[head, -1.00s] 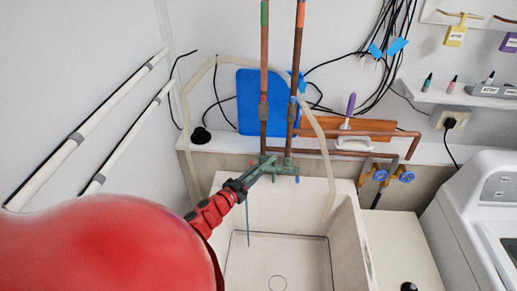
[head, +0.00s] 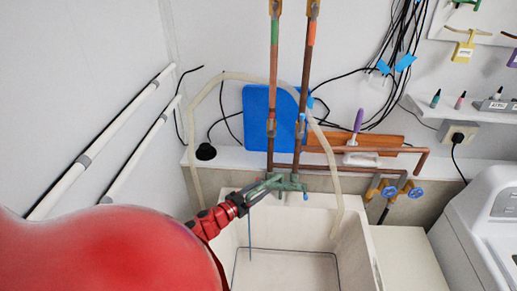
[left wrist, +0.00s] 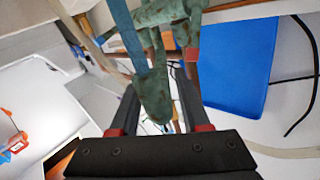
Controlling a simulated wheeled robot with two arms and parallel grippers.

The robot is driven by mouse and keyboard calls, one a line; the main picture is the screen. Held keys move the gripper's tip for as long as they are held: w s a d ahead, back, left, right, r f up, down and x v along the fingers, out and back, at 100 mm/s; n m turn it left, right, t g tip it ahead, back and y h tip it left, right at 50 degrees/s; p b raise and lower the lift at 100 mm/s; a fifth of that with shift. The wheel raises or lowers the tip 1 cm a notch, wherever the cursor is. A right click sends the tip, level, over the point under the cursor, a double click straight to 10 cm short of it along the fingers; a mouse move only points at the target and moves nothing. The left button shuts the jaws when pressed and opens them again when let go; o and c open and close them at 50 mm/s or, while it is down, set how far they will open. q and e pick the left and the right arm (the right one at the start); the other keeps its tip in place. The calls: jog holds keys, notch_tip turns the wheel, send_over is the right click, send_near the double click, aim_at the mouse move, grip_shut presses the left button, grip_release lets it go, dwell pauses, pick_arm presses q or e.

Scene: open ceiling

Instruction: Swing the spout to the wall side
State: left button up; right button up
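The green, weathered faucet (head: 288,184) is at the back of the white sink, below two copper pipes. Its spout (head: 258,193) points forward and left, over the sink's left side. In the left wrist view the rounded spout tip (left wrist: 154,98) lies between the two dark fingers. My left gripper (head: 242,199) is at the spout's tip. Its fingers (left wrist: 157,108) stand apart, one on each side of the spout, with narrow gaps showing; contact cannot be told. A thin blue strip (head: 250,235) hangs at the spout. My right gripper is not in view.
The sink (head: 352,245) lies below the faucet. A pale hose (head: 194,115) arches behind it. A blue board (head: 257,118) leans on the wall. Blue-handled valves (head: 390,192) and a white washer (head: 485,225) are to the right. White pipes (head: 105,140) run along the left wall.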

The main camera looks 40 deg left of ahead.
pick_arm(q)
jog(key=shift+s, duration=0.1)
jog(key=s+a+b, duration=0.1)
jog(key=s+b, duration=0.1)
jog(key=s, duration=1.5)
